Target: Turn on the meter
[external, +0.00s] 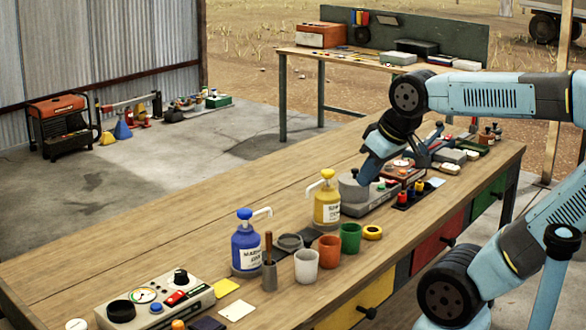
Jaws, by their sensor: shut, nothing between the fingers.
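A grey box with a round dial, knobs and a red switch (158,300) stands at the front left of the bench. A smaller red-fronted unit with a pale dial (402,165) stands farther back, partly hidden by my arm. I cannot tell which of the two is the meter, and neither power state is readable. My gripper (373,183) is shut and empty.
A blue bottle (246,245) and a yellow bottle (327,205) with pump spouts stand mid-bench. White, orange and green cups (351,238) line the front side. Small coloured items crowd the back right. The bench's left rear is clear.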

